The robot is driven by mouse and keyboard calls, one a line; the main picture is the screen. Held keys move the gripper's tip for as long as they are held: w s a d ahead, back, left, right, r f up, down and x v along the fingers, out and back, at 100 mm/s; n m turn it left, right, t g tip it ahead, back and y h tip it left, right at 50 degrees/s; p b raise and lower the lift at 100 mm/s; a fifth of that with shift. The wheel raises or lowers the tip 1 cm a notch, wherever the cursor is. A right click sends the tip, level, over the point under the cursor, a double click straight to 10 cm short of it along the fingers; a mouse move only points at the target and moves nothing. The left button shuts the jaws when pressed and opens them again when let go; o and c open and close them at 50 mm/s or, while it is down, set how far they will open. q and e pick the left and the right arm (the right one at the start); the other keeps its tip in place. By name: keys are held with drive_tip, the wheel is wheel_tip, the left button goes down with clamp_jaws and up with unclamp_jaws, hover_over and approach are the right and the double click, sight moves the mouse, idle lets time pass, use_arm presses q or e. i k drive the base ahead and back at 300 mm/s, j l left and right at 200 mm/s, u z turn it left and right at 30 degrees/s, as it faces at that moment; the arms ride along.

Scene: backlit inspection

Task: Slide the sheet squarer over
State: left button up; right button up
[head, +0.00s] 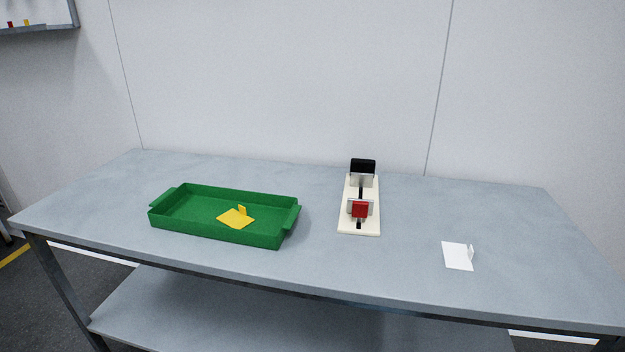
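What looks like the sheet squarer (346,224) stands right of the middle of the table. It has a long cream base with a dark slot along it. A black block with a pale front (363,168) stands at its far end. A red block with a pale plate behind it (360,209) sits nearer its front end. A white sheet with a small upright tab (457,256) lies flat on the table to the right. A yellow sheet with a similar tab (235,217) lies in the green tray. Neither of my grippers is in view.
The green tray (214,233) with two end handles stands on the left half of the grey table (320,276). The table is clear between the tray and the cream base, and around the white sheet. A plain pale wall (280,80) rises behind the table.

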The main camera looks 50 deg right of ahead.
sight(361, 182)
drive_tip(key=z, duration=1.75)
drive_tip(key=l+u, duration=0.3)
drive_tip(key=k+l+u, duration=0.15)
drive_tip(key=l+u, duration=0.15)
drive_tip(key=k+l+u, duration=0.1)
drive_tip(key=l+u, duration=0.2)
drive_tip(key=l, duration=0.15)
